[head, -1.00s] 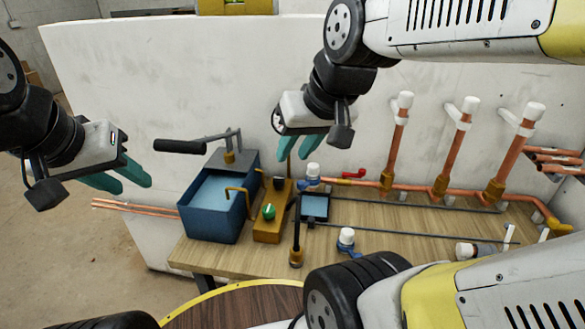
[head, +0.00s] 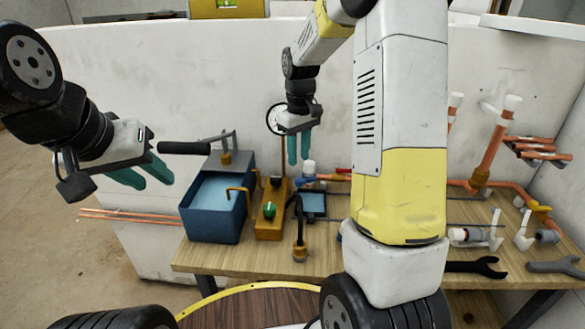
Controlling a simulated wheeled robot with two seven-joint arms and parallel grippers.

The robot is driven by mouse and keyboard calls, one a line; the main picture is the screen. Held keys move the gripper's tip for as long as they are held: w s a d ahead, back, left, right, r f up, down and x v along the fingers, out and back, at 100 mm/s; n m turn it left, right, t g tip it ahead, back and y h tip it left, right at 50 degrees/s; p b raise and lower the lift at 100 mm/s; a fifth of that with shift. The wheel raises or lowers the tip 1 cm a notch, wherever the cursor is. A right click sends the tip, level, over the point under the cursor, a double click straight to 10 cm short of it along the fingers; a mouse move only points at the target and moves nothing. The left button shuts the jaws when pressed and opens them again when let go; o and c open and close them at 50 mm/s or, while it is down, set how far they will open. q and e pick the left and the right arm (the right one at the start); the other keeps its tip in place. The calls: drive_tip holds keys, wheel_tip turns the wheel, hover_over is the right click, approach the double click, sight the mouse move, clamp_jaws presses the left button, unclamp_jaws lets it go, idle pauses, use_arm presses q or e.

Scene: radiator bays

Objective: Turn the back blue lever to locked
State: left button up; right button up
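The back blue lever (head: 303,181) sits at a white-capped valve (head: 309,168) at the back of the bench, right of the orange-yellow box with a green knob. It is small here and its exact angle is hard to read. My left gripper (head: 156,183) is open and empty, left of the blue tank. A front blue lever (head: 341,237) is mostly hidden behind my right arm.
A blue water tank (head: 210,224) with a black-handled lever (head: 184,148) stands left on the wooden bench (head: 225,262). Copper pipes (head: 489,155) and wrenches (head: 475,267) are at right. A white wall stands behind.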

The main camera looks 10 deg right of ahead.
sight(298, 179)
wheel_tip(298, 179, down, 8)
drive_tip(key=shift+f, duration=0.1)
idle(0.4)
clamp_jaws()
drive_tip(key=shift+w, duration=0.1)
idle(1.2)
